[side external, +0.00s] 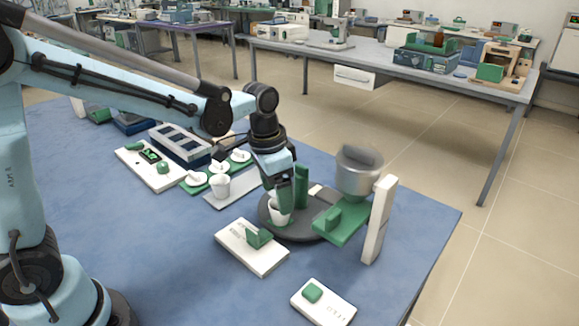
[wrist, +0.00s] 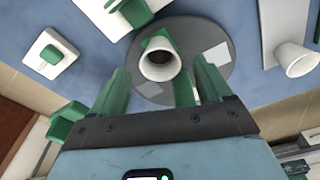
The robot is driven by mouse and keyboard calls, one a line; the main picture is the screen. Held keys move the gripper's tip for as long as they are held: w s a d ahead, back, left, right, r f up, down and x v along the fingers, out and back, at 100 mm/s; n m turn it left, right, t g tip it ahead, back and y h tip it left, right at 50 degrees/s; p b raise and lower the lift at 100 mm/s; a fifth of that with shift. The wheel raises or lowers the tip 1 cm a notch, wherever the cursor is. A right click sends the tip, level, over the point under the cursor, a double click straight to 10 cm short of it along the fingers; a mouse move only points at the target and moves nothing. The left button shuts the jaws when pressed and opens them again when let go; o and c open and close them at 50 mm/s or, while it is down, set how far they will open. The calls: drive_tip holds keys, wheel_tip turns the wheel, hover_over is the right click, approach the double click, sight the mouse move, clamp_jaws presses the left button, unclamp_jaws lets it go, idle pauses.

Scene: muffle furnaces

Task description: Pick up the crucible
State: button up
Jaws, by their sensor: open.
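A white crucible (wrist: 147,71) with a dark inside stands on a dark round plate (wrist: 215,38). In the side view this crucible (side external: 273,214) is partly covered by my green fingers. My gripper (wrist: 160,82) is open, with its green fingers on either side of the crucible in the wrist view. In the side view my gripper (side external: 288,193) points down over the round plate (side external: 310,232). I cannot tell whether a finger touches the crucible. A second white crucible (side external: 219,188) stands on a grey strip to the left; it also shows in the wrist view (wrist: 294,60).
A grey metal cup (side external: 358,175) stands beside a white post (side external: 380,220) and green block, close right of the plate. White boxes with green parts (side external: 252,246) (side external: 323,303) lie in front. White lids (side external: 194,179) sit on a green rack behind left. Blue table is clear at front left.

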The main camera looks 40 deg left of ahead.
drive_tip(key=shift+w+d+f, duration=0.1)
drive_tip(key=shift+w+f, duration=0.1)
drive_tip(key=shift+f, duration=0.85)
drive_tip(key=shift+w+d+f, duration=0.1)
drive_tip(key=shift+w+f, duration=0.05)
drive_tip(key=shift+f, duration=0.85)
drive_tip(key=c, duration=1.1)
drive_tip(key=shift+r, duration=0.1)
